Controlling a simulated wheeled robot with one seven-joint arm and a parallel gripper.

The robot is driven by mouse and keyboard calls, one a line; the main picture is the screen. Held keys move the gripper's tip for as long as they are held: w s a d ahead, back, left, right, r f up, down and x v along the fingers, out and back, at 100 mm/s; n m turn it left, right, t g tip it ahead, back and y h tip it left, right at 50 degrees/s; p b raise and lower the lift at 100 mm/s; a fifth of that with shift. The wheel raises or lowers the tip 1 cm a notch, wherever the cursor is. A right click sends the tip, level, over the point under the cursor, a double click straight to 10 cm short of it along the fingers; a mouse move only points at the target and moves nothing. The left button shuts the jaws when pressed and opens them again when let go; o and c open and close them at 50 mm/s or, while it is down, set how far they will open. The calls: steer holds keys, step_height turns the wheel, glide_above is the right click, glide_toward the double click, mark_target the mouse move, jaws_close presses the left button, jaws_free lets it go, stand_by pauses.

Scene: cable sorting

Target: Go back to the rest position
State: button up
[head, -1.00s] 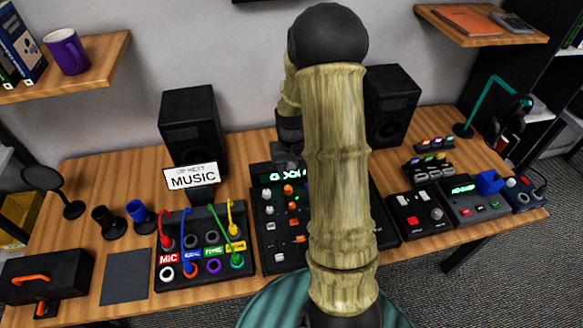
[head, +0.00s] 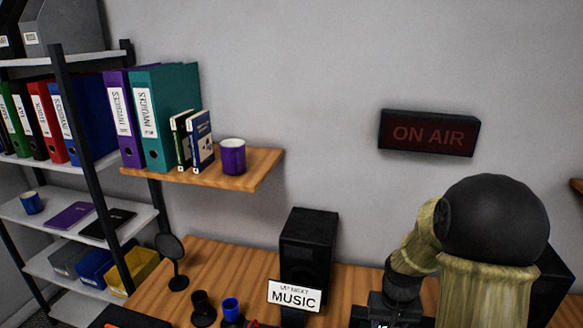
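My arm rises at the lower right of the head view, with its black round joint on top. The dark wrist hangs down on its left side. My gripper (head: 386,312) shows only in part at the bottom edge, right of the MUSIC sign (head: 295,296). Its fingertips are cut off or too dark to make out, so I cannot tell if it is open or shut, or if it holds anything. The wooden desk (head: 225,262) shows only along its back part. The cable board with its plugs is almost wholly below the frame.
A black speaker (head: 308,245) stands behind the sign; another is mostly hidden behind my arm. A round black disc on a stand (head: 172,262) and a blue cup (head: 231,308) are on the desk. A wall shelf (head: 255,170) holds binders and a purple mug (head: 232,156).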

steer(key=s+a+r+n+t, duration=0.1)
steer(key=s+a+r+n, duration=0.1)
steer(key=s+a+r, duration=0.3)
steer(key=s+a, duration=0.3)
steer(key=s, duration=0.2)
steer(key=shift+a+r+t, duration=0.35)
steer(key=shift+a+t, duration=0.05)
